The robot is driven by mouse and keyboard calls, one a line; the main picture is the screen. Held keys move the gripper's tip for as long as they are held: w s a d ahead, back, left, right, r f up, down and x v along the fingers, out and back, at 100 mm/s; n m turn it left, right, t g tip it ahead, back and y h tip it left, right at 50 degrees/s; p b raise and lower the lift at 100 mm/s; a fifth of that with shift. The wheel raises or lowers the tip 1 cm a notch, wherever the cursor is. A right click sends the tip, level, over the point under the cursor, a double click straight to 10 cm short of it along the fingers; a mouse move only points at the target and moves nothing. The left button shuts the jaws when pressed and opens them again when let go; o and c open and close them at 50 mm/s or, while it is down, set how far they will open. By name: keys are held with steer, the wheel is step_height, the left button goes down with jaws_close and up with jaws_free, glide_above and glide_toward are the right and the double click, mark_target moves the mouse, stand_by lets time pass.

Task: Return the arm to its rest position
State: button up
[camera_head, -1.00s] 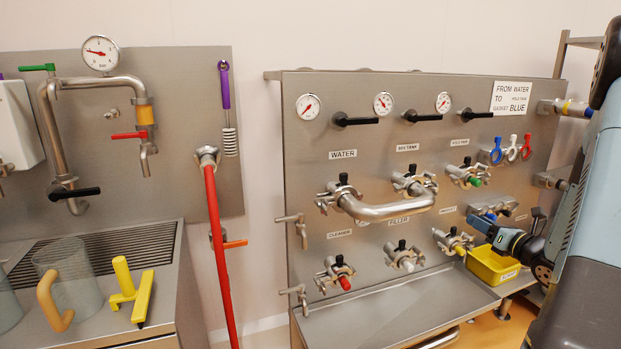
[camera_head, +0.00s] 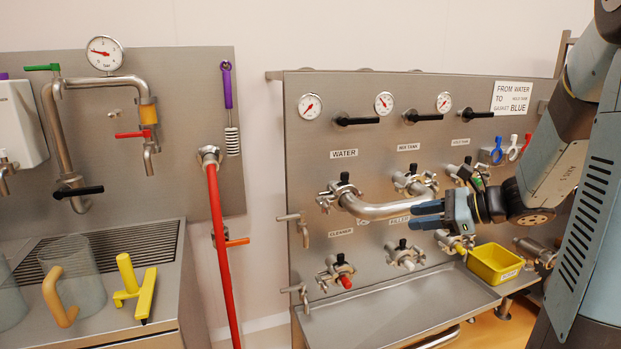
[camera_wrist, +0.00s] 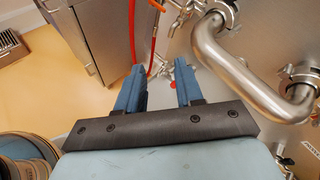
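My gripper (camera_head: 415,215) is raised in front of the right steel panel, its blue fingers pointing left. It overlaps the right end of the bent steel pipe (camera_head: 385,209) in the head view; I cannot tell the exact gap between them. In the wrist view my gripper (camera_wrist: 160,68) has its two blue fingers apart with nothing between them. The bent pipe also shows in the wrist view (camera_wrist: 235,72), to the right of the fingers. My arm comes in from the right edge of the head view and hides part of the panel.
The steel panel (camera_head: 300,150) carries gauges, black handles and clamped ports. A yellow bin (camera_head: 492,264) stands below my gripper. A red hose (camera_head: 221,250) hangs to the left. A yellow tool (camera_head: 147,294) and a clear jug (camera_head: 88,270) stand on the left counter.

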steer(key=s+a+r+n+g+h, duration=0.1)
steer(key=s+a+n+g+h, duration=0.15)
steer(key=s+a+n, duration=0.35)
steer(key=s+d+r+n+h, duration=0.2)
steer(key=s+n+h, duration=0.2)
steer(key=s+n, duration=0.3)
steer(key=s+d+r+n+t+h, duration=0.1)
steer(key=s+d+r+n+h, duration=0.1)
steer(key=s+n+h, duration=0.3)
steer(key=shift+s+d+r+n, duration=0.25)
steer(key=shift+s+r+n, duration=0.6)
steer(key=shift+s+n, duration=0.1)
